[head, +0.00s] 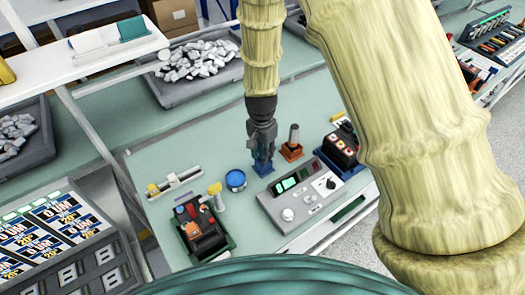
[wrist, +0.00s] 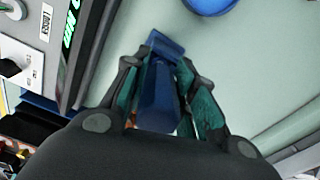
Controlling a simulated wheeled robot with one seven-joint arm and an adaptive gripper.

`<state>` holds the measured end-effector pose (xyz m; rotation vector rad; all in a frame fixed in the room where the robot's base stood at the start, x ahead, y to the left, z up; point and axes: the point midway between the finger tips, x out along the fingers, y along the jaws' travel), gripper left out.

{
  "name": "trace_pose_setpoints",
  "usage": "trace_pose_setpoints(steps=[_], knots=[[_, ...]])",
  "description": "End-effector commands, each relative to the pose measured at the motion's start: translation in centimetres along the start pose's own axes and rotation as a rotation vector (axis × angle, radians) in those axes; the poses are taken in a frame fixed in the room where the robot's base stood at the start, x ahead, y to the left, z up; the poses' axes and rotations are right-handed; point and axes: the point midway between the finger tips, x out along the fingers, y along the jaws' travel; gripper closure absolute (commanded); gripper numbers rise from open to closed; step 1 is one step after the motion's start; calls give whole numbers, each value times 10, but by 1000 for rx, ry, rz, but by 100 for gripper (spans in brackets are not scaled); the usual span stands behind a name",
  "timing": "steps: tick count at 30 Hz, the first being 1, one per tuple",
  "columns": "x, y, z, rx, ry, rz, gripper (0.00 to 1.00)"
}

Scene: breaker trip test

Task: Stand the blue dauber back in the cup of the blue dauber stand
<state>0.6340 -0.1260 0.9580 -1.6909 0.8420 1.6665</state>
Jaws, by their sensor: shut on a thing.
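My gripper (head: 262,148) points down over the bench, right of the blue round tin. In the wrist view, the fingers (wrist: 160,85) are closed around the blue dauber (wrist: 157,98), a dark blue piece between the teal finger pads. The blue dauber stand (head: 263,168) shows in the head view as a blue block on the bench directly under the fingertips. In the wrist view a blue edge (wrist: 165,42) shows past the fingertips and seems to be part of the stand. The fingers hide the cup, so I cannot tell whether the dauber's lower end is inside it.
An orange stand (head: 291,152) with its own dauber stands close on the right. A grey meter box (head: 300,195) with a green display is in front. The blue tin (head: 235,180) and a breaker in a green tray (head: 205,228) are left. Bare bench lies behind.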

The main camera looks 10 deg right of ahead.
Motion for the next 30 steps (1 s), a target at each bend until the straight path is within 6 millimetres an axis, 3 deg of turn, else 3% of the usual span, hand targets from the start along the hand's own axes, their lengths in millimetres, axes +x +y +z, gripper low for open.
trace_pose_setpoints(steps=[19, 20, 23, 30], knots=[[13, 0, 0, 0, 0, 0, 100], [12, 0, 0, 0, 0, 0, 69], [12, 0, 0, 0, 0, 0, 51], [12, 0, 0, 0, 0, 0, 48]])
